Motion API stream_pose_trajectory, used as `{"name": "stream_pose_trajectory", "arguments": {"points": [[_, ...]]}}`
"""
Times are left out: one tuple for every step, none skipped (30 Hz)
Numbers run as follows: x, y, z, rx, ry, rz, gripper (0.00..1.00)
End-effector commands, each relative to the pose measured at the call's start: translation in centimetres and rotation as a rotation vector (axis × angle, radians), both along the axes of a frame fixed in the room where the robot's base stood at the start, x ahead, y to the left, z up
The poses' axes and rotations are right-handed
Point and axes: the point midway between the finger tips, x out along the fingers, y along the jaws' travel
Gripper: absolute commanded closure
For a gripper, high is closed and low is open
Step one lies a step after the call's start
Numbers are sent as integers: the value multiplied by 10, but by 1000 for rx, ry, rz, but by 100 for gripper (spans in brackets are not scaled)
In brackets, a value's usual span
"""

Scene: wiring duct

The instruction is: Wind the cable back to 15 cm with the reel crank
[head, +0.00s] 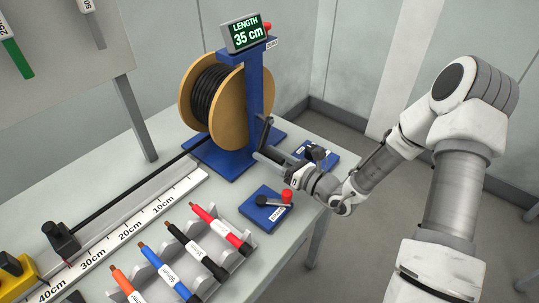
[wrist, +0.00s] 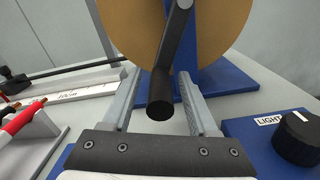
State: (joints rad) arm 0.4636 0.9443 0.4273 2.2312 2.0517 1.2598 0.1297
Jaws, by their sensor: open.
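The cable reel (head: 241,92) has tan flanges, wound black cable and a blue stand. Its display (head: 246,34) reads LENGTH 35 cm.
A blue box with a black lever and red knob (head: 286,196) stands close in front of my gripper. A blue LIGHT box with a black knob (wrist: 298,135) is at its right. A rack (head: 215,262) holds several coloured cable pieces. A red button (head: 267,27) tops the stand.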

Motion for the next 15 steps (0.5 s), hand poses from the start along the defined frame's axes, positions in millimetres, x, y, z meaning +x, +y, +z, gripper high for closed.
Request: {"name": "stream_pose_trajectory", "arguments": {"points": [[0,0,0,0,0,0,40],[0,0,0,0,0,0,44],[0,0,0,0,0,0,51],[0,0,0,0,0,0,57],[0,0,0,0,0,0,62],[0,0,0,0,0,0,69],[0,0,0,0,0,0,75],[0,0,0,0,0,0,80],[0,0,0,0,0,0,87],[0,0,0,-1,-1,0,93],[0,0,0,-1,-1,0,98],[0,-1,0,-1,-1,0,100],[0,-1,0,-1,-1,0,100],[0,-1,0,-1,-1,0,100],[0,-1,0,-1,-1,0,100]]}}
